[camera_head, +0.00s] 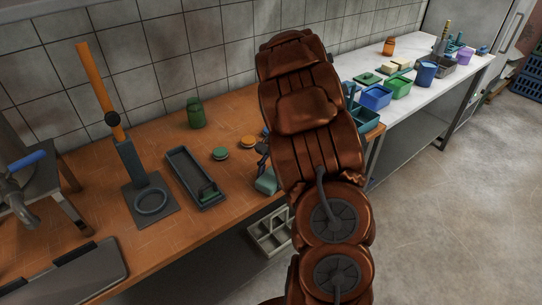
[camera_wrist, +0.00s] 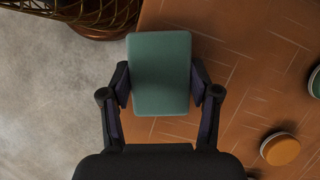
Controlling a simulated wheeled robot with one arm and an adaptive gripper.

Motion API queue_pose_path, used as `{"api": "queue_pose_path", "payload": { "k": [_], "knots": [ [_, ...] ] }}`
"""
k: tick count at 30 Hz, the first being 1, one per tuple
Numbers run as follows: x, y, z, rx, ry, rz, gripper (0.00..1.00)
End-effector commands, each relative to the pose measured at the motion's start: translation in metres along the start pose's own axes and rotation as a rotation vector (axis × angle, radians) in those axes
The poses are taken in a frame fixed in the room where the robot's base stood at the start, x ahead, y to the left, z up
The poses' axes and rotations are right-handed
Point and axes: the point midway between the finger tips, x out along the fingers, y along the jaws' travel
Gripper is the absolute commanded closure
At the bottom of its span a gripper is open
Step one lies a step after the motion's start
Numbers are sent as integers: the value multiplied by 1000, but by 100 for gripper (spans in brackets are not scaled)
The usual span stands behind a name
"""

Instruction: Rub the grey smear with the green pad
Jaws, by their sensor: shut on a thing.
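The green pad (camera_wrist: 160,74) is a flat, rounded rectangle between the two fingers of my gripper (camera_wrist: 160,83) in the wrist view. The fingers are shut on its left and right sides. In the head view the pad (camera_head: 266,183) shows beside my brown arm, at the front edge of the orange-brown tiled counter (camera_head: 150,244). My gripper (camera_head: 263,158) is partly hidden by the arm there. In the wrist view the pad overlaps the counter edge, with floor to its left; I cannot tell its height. I cannot make out a grey smear in either view.
Orange-topped and green-topped round pieces (camera_head: 248,141) (camera_head: 220,154), a green jar (camera_head: 195,113), a long dark tray (camera_head: 194,178) and a stand with an orange lever (camera_head: 98,90) are on the counter. A white table (camera_head: 423,98) with coloured tubs is to the right.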

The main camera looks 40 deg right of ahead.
Motion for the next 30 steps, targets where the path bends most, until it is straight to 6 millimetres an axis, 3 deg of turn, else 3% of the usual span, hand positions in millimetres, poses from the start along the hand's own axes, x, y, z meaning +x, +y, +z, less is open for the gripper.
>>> {"api": "queue_pose_path", "payload": {
  "k": [3,18,30],
  "knots": [
    [-24,-1,9,-4,5,0,71],
    [-62,-4,30,-13,-1,6,71],
    [-73,-5,36,-16,0,8,71]
  ]
}}
